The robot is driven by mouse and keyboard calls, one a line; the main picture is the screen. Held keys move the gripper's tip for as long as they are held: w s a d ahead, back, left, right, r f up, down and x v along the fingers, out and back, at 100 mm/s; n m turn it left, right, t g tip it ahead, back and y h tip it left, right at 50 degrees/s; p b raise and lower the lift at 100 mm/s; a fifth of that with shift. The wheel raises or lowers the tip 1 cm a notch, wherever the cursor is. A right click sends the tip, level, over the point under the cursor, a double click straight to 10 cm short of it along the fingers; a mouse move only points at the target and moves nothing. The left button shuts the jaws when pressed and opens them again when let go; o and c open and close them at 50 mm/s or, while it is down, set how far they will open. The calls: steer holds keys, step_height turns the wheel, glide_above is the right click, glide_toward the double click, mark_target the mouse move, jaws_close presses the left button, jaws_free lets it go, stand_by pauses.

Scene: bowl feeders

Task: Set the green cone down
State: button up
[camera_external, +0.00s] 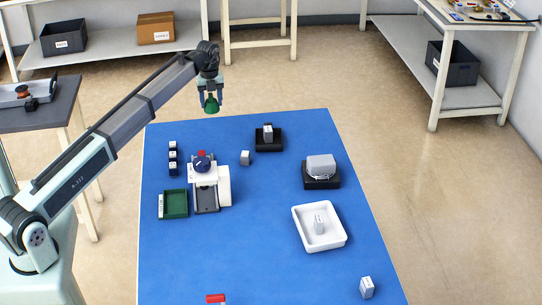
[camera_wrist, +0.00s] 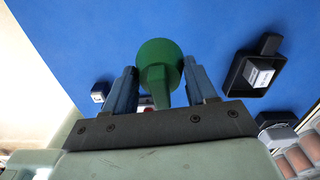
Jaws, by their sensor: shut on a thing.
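The green cone (camera_external: 211,105) hangs from my gripper (camera_external: 211,92) in the external view, above the far left edge of the blue table (camera_external: 270,250). My gripper is shut on the cone, with one finger on each side of it. In the wrist view the green cone (camera_wrist: 158,52) shows its round, wide end and a narrower part running down between the fingers of my gripper (camera_wrist: 161,80). The cone appears to be clear of the table and of every other object.
On the table are a green tray (camera_external: 173,212), a white tray (camera_external: 298,222) with a block, a black tray (camera_external: 268,148) with a block, a dark scale-like unit (camera_external: 321,183) and a white machine (camera_external: 224,188). Small dark blocks (camera_external: 172,158) stand at left.

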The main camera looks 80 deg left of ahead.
steer(key=shift+m, duration=0.4)
steer(key=shift+f, duration=5)
steer(key=o, duration=1.1)
steer(key=shift+f, duration=0.1)
steer(key=shift+c, duration=0.2)
step_height(320, 180, up, 12)
steer(key=shift+r, duration=0.1)
